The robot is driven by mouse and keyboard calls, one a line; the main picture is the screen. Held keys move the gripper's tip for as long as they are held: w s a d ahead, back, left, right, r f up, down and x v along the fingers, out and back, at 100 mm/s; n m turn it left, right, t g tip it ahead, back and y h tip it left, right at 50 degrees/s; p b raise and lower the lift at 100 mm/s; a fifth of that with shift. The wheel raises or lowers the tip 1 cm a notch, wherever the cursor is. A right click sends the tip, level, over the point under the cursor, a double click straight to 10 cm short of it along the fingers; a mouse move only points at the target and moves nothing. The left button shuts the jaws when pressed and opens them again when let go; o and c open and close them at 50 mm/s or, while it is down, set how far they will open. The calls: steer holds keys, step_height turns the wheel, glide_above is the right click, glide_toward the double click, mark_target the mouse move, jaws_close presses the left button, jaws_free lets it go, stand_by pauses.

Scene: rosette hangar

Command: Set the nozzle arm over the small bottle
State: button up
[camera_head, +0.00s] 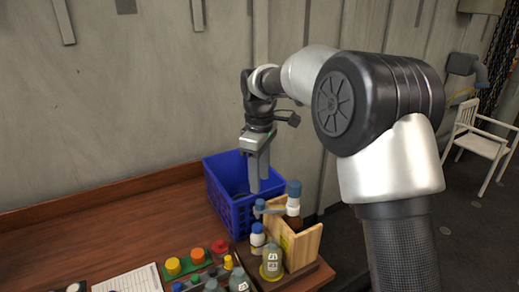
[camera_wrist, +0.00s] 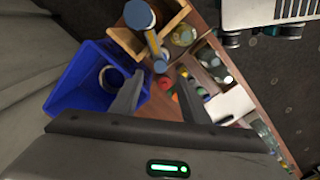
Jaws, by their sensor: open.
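The nozzle arm (camera_head: 272,208) is a grey bar with a blue tip, reaching left from a white post with a blue top (camera_head: 293,197) at the wooden box. A small white bottle with a blue cap (camera_head: 257,236) stands in front of the box, below and near the tip; exact alignment is unclear. In the wrist view the blue post top (camera_wrist: 139,14) and a blue end (camera_wrist: 160,66) show; I cannot clearly make out the small bottle there. My gripper (camera_head: 260,188) is open and empty, pointing down above the blue crate's near side, left of the nozzle. Its fingers also show in the wrist view (camera_wrist: 160,98).
The blue crate (camera_head: 225,202) stands behind, with a ring inside (camera_wrist: 111,78). A glass bottle (camera_head: 271,264) stands before the wooden box (camera_head: 305,250). Coloured knobs (camera_head: 172,266) and a paper sheet (camera_head: 128,281) lie left. The table's left middle (camera_head: 110,235) is clear.

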step_height(320, 180, up, 10)
steer(key=shift+f, duration=0.15)
steer(key=shift+s, duration=0.1)
steer(key=s+d+r+m+t, duration=0.2)
steer(key=s+d+r+m, duration=0.25)
steer(key=s+d, duration=0.25)
steer(key=s+d+f+m+t, duration=0.1)
steer(key=s+d+f+m, duration=0.1)
steer(key=s, duration=0.5)
steer(key=s+d+f+m+t, duration=0.1)
steer(key=s+d+m, duration=0.3)
steer(key=s+d, duration=0.2)
steer(key=s+d+f+m+t, duration=0.1)
steer(key=s+d+m, duration=0.3)
steer(key=s, duration=0.4)
steer(key=shift+s+d+f, duration=0.15)
steer(key=shift+s+f, duration=0.15)
steer(key=shift+f, duration=0.5)
